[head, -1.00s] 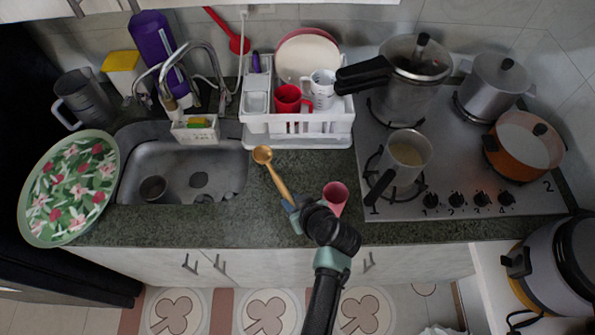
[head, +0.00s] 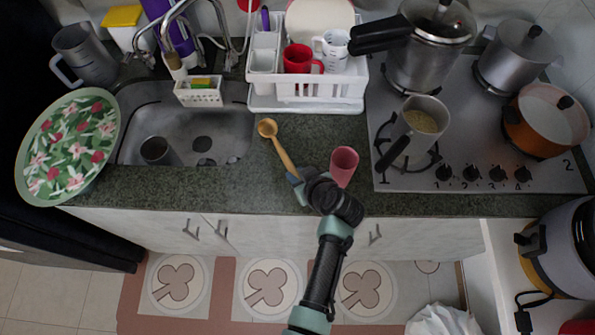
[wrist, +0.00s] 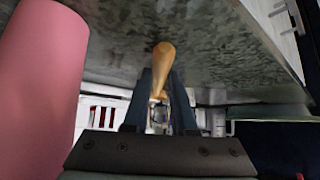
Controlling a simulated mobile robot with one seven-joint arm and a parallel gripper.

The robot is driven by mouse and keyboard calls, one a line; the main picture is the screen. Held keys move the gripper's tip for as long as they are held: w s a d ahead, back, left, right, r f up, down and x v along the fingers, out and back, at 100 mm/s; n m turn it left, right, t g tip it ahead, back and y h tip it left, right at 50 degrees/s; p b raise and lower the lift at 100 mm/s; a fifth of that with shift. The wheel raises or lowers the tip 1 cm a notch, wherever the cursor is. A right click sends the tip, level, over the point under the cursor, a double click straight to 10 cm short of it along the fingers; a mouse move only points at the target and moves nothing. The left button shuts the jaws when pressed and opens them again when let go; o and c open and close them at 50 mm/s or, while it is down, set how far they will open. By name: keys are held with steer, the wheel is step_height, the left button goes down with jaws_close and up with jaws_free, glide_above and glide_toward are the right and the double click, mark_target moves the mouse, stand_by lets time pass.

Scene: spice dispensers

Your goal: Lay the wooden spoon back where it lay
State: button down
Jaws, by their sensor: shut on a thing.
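The wooden spoon (head: 280,146) has a golden-brown bowl at its far end and a handle running down to my gripper (head: 298,180). My gripper is shut on the handle, over the front part of the dark green counter (head: 230,185). In the wrist view the spoon (wrist: 164,56) shows between the two fingers of my gripper (wrist: 160,85), with its handle end toward the camera. The bowl lies to the left of the pink cup in the head view. I cannot tell whether the spoon touches the counter.
A pink cup (head: 343,166) stands close to the right of my gripper and fills the left of the wrist view (wrist: 38,85). The sink (head: 185,125) is to the left, the white dish rack (head: 310,90) behind, and the stove (head: 460,170) with pots to the right.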

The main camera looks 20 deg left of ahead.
steer(key=c, duration=0.6)
jaws_free()
steer(key=shift+c, duration=0.2)
steer(key=b+v, duration=0.1)
steer(key=v, duration=1.2)
